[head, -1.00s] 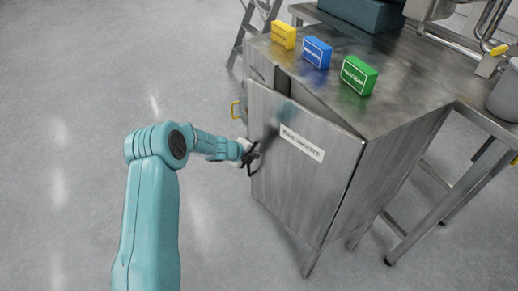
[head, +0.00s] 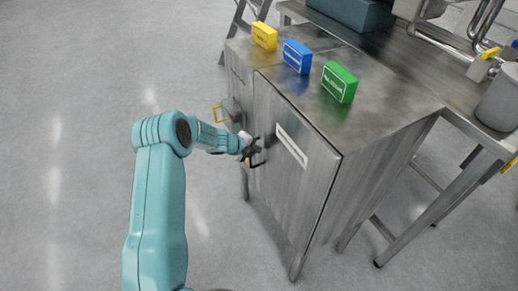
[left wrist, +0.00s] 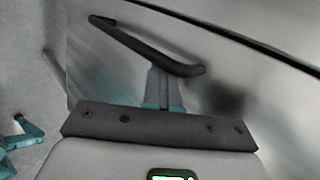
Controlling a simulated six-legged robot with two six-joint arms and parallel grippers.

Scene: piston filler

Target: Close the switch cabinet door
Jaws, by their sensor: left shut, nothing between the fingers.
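The switch cabinet door (head: 275,185) is a brushed steel panel with a white label (head: 292,146). In the head view its top edge lies along the cabinet (head: 372,170) front with no clear gap; I cannot tell whether it is fully seated. My left gripper (head: 256,153) is shut and empty at the door's left side, beside the dark handle. In the left wrist view the black bar handle (left wrist: 140,45) crosses in front of the gripper fingers (left wrist: 163,88), which are against or very close to the door; contact is unclear. My right gripper is not in view.
Yellow (head: 264,36), blue (head: 297,57) and green (head: 339,82) blocks stand on the cabinet top. A grey container (head: 499,100) stands on the table at right. A yellow handle (head: 217,113) juts out left of the door. The floor at left is clear.

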